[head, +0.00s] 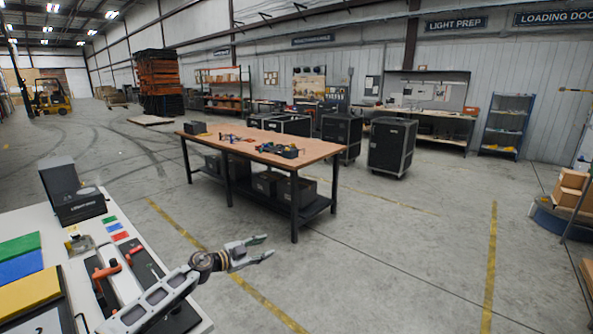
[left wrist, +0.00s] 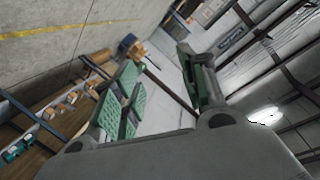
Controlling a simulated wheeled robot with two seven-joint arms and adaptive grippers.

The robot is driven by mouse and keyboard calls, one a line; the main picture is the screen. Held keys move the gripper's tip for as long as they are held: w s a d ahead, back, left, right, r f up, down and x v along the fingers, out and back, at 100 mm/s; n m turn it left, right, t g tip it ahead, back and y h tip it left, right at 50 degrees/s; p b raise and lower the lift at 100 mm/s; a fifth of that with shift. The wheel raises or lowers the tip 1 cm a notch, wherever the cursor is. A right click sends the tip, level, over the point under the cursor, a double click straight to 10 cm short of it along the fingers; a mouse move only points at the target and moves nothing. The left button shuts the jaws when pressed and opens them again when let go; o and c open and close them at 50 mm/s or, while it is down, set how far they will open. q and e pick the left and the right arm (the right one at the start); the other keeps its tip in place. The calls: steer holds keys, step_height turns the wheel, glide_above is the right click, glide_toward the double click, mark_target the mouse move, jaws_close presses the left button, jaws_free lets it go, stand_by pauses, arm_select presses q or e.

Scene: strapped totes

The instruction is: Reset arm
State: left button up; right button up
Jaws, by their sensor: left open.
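My left gripper (head: 262,251) is open and empty in the head view. It is held in the air to the right of the white table (head: 192,313), over the concrete floor. My left arm comes in from the lower left, above the table's right edge. In the left wrist view, the two green-padded fingers of the left gripper (left wrist: 165,92) are spread apart with nothing between them. My right gripper does not show in either view.
The white table bears a dark box (head: 80,206), green, blue and yellow panels (head: 30,293) and an orange-handled tool (head: 107,270). A wooden workbench (head: 255,148) stands ahead, beyond free floor. Black wheeled cases (head: 390,147) stand behind it.

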arm_select(q)
steer(key=s+d+r+n+t+y, duration=0.1)
steer(key=s+d+n+t+y, duration=0.25)
steer(key=s+n+t, duration=0.2)
steer(key=s+a+f+n+g+y, duration=0.2)
steer(key=s+a+f+n+y, duration=0.25)
steer(key=s, duration=0.45)
steer(key=s+a+f+n+g+y, duration=0.35)
steer(key=s+a+f+n, duration=0.2)
steer(key=s, duration=0.45)
steer(key=s+a+f+m+g, duration=0.1)
steer(key=s+g, duration=0.1)
steer(key=s, duration=0.5)
steer(key=s+a+f+g, duration=0.1)
steer(key=s+f+g, duration=0.15)
steer(key=s, duration=0.45)
steer(key=s+a+f+m+g, duration=0.1)
steer(key=s+a+g, duration=0.1)
steer(key=s, duration=0.6)
step_height(320, 180, down, 33)
steer(key=s+g, duration=0.2)
steer(key=s+a+f, duration=0.2)
steer(key=s+f, duration=0.7)
steer(key=s, duration=0.2)
steer(key=s+a+f, duration=0.2)
steer(key=s+f, duration=0.8)
steer(key=s, duration=0.1)
steer(key=shift+a+f+g, duration=0.2)
steer(key=shift+a+g, duration=0.05)
steer(key=shift+g, duration=0.1)
